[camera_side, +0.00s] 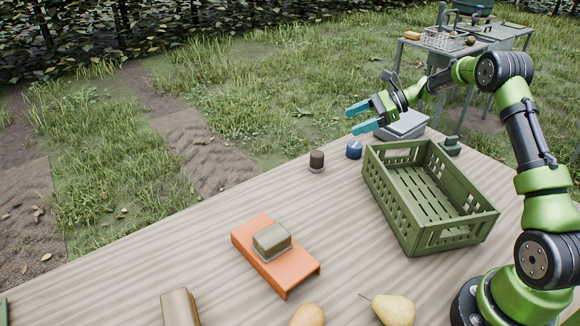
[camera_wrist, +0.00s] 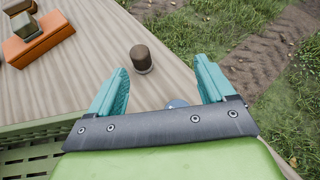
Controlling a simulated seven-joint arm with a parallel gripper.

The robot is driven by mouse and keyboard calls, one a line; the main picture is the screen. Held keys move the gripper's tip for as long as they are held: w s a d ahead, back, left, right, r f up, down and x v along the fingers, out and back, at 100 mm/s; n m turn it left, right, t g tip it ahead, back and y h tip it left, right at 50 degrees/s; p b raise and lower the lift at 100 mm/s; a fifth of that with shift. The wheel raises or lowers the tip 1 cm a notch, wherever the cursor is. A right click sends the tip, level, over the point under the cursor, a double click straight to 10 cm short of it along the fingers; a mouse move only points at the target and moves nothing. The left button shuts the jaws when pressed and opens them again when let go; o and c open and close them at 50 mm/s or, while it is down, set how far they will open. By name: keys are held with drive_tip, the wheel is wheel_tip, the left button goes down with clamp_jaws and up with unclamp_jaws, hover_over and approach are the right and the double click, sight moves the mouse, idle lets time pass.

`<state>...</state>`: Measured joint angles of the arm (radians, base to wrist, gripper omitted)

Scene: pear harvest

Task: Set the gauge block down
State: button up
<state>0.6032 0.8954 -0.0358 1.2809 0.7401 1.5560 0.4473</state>
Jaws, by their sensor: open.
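A grey-green block (camera_side: 271,239), which looks like the gauge block, rests on an orange stand (camera_side: 303,276) on the table. Both also show at the upper left of the wrist view, the block (camera_wrist: 24,25) on top of the orange stand (camera_wrist: 42,40). My gripper (camera_side: 355,119) is open and empty, raised above the far edge of the table, well apart from the block. In the wrist view its two teal fingers (camera_wrist: 161,68) are spread with nothing between their tips.
A green slatted crate (camera_side: 452,237) stands right of centre. A dark brown cylinder (camera_side: 317,160) and a blue cylinder (camera_side: 354,149) stand near the far edge. A grey box (camera_side: 407,126) is behind the crate. Pears (camera_side: 394,309) lie at the front.

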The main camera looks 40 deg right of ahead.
drive_tip(key=s+a+r+n+g+h, duration=0.35)
drive_tip(key=s+a+r+n, duration=0.65)
drive_tip(key=s+a+r, duration=0.4)
drive_tip(key=s+a+n+t+h, duration=0.1)
drive_tip(key=s+a+n+h, duration=0.1)
drive_tip(key=s+n, duration=0.3)
drive_tip(key=s+a+n+t+h, duration=0.2)
drive_tip(key=s+a+n, duration=0.2)
drive_tip(key=s, duration=0.7)
drive_tip(key=shift+f+n, duration=0.4)
drive_tip(key=shift+n, duration=0.1)
